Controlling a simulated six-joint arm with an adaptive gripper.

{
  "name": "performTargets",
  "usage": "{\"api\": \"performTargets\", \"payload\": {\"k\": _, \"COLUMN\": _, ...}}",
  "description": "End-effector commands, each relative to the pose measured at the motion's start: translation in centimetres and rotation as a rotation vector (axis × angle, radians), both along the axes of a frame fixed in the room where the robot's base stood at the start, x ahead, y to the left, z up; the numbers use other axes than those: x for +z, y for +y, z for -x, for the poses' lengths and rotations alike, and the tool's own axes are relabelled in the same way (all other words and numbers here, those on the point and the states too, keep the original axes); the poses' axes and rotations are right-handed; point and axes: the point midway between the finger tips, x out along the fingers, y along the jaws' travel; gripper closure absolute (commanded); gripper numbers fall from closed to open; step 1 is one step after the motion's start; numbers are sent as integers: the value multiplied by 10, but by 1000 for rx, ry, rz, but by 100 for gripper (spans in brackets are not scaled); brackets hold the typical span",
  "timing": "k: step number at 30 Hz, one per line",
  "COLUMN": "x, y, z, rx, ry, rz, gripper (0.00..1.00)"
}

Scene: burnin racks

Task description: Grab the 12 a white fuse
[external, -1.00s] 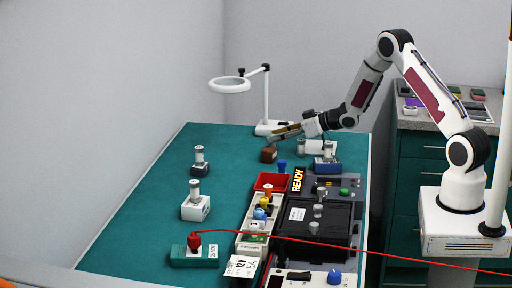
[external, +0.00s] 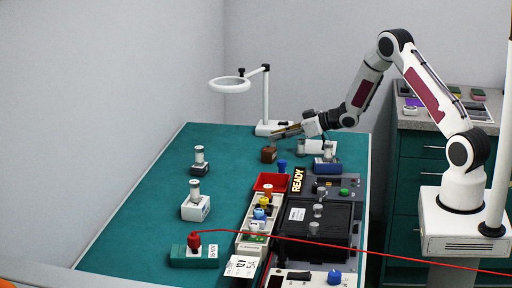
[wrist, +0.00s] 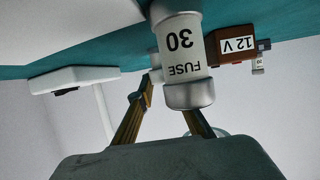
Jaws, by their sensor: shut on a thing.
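My gripper (external: 274,138) is low over the far end of the bench, just above a small brown block (external: 268,155). In the wrist view the brass fingers of my gripper (wrist: 165,105) are shut on a pale piece (wrist: 154,70), mostly hidden, so its rating cannot be read. A white fuse (wrist: 180,50) with metal caps, marked FUSE 30, stands in front of the fingers and covers part of them. The brown block, labelled 12 V (wrist: 230,46), is just right of it. No 12 A marking is readable on any fuse.
A magnifier lamp (external: 265,95) stands close behind my gripper. A blue block with a fuse (external: 327,165) is at its right. Other fuse blocks stand at left (external: 200,168) (external: 196,208).

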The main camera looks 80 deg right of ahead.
Motion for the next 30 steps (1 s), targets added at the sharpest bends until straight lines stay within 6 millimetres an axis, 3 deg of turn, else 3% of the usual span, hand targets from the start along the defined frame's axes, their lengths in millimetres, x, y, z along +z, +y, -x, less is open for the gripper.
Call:
{"api": "performTargets", "payload": {"k": 8, "x": 15, "y": 0, "z": 0, "rx": 1, "ry": -2, "rz": 2, "gripper": 100}}
{"api": "performTargets", "payload": {"k": 24, "x": 82, "y": 0, "z": 0, "rx": 0, "ry": -3, "rz": 1, "gripper": 100}}
{"api": "performTargets", "payload": {"k": 30, "x": 97, "y": 0, "z": 0, "rx": 0, "ry": -1, "rz": 1, "gripper": 100}}
